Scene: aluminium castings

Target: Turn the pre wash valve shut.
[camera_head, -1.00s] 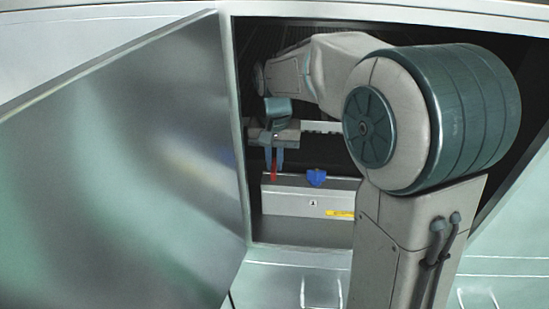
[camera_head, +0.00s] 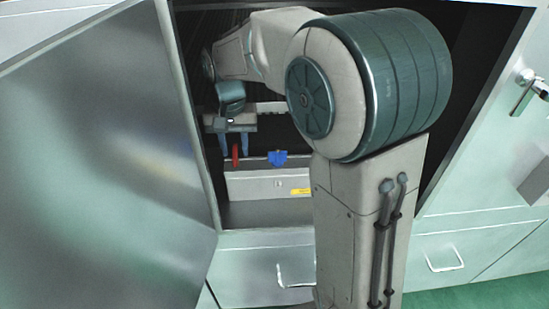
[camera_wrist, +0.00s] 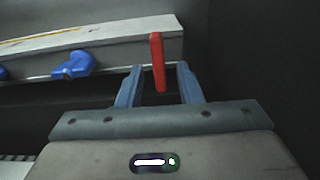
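A red lever handle (camera_wrist: 158,62) sits at the end of a pale grey box (camera_wrist: 110,45) inside the open cabinet. My open gripper (camera_wrist: 158,68) has one blue-grey finger on each side of the handle, with a visible gap on both sides. In the head view my gripper (camera_head: 234,157) points down at the red handle (camera_head: 236,155). A blue valve knob (camera_wrist: 75,66) is beside it on the same box, and it also shows in the head view (camera_head: 277,158). I cannot read which one is the pre wash valve.
The cabinet door (camera_head: 110,130) stands open at the left. My arm reaches in through the opening and hides its right part. A yellow label (camera_head: 301,191) marks the box (camera_head: 250,185) front. Drawers with handles (camera_head: 445,258) lie below the opening.

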